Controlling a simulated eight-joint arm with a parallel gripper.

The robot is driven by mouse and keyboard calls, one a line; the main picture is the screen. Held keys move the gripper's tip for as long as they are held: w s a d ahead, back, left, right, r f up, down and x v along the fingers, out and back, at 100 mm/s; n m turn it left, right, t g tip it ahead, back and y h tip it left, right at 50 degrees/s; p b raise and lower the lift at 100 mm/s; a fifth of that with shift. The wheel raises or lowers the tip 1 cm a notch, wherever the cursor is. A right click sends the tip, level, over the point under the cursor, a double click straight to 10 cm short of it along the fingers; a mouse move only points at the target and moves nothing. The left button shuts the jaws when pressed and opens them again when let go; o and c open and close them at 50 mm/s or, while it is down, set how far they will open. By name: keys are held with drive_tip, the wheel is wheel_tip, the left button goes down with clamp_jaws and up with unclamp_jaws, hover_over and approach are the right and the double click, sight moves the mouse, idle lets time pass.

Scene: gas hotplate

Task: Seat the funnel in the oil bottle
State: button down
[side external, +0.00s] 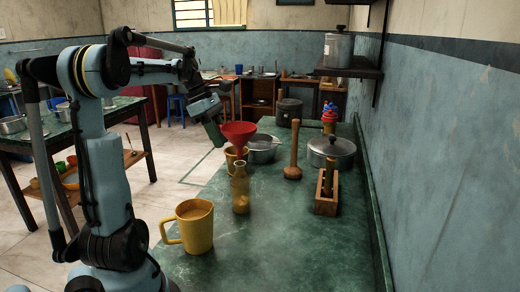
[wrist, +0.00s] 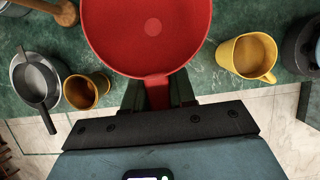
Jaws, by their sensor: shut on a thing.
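The red funnel (side external: 238,131) is upright, mouth up and spout down, above the oil bottle. My gripper (side external: 219,134) is shut on the funnel's side tab, with the bowl out in front of the fingers. In the wrist view the funnel (wrist: 150,35) fills the top middle, and its tab sits between my gripper's dark fingers (wrist: 158,97). The amber oil bottle (side external: 241,192) stands upright on the green counter. The spout tip is close to the bottle's mouth; I cannot tell whether it is inside. The wrist view does not show the bottle, which the funnel may hide.
A yellow mug (side external: 197,227) stands in front of the bottle. A brown cup (side external: 231,155) and a metal pan (side external: 263,150) are close behind it. A wooden pestle (side external: 293,160), a wooden box (side external: 326,204) and a lidded pot (side external: 343,155) stand right. The front right counter (side external: 290,255) is clear.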

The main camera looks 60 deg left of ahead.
drive_tip(key=shift+f, duration=1.65)
drive_tip(key=shift+f, duration=0.65)
drive_tip(key=c, duration=0.8)
unclamp_jaws()
drive_tip(key=shift+c, duration=0.2)
